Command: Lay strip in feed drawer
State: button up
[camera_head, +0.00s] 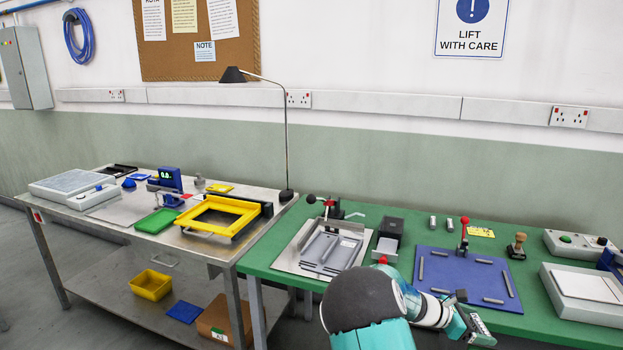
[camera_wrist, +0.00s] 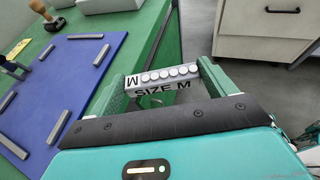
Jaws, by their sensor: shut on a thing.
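My gripper (camera_wrist: 165,78) is shut on a grey strip (camera_wrist: 158,88) marked SIZE M, with a row of several white round parts along its top. The strip spans the gap between the two green fingers, in the air past the edge of the green bench. In the head view my gripper (camera_head: 470,329) is low at the right, in front of the bench's front edge, and the strip (camera_head: 484,334) shows at its end. A grey slotted fixture (camera_head: 328,252) sits on a metal plate to the left. I cannot tell which thing is the feed drawer.
A blue mat (camera_head: 465,272) with several grey bars and a red-knobbed lever lies on the green bench (camera_head: 285,262). A steel table (camera_head: 110,224) with a yellow frame (camera_head: 215,212) stands left. A pale cabinet (camera_wrist: 265,50) stands across open floor in the wrist view.

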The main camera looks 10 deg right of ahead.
jog(key=w+a+f+n+t+y, duration=0.2)
jog(key=w+a+f+n+t, duration=0.3)
jog(key=a, duration=0.5)
jog(key=w+a+f+n+t+y, duration=0.2)
jog(key=w+a+f+n+t, duration=0.1)
jog(key=a+f+n+t, duration=0.5)
jog(key=a+r+n+t+y, duration=0.1)
jog(key=a+r+n+y, duration=0.15)
jog(key=a+y, duration=0.45)
jog(key=a+r+n+t+y, duration=0.15)
jog(key=a+n, duration=0.25)
jog(key=a, duration=0.7)
jog(key=s+f, duration=0.5)
jog(key=shift+f+y, duration=0.2)
jog(key=shift+y, duration=0.15)
jog(key=shift+a+f, duration=0.1)
jog(key=shift+a, duration=0.05)
jog(key=shift+w+r, duration=0.15)
jog(key=shift+r, duration=0.05)
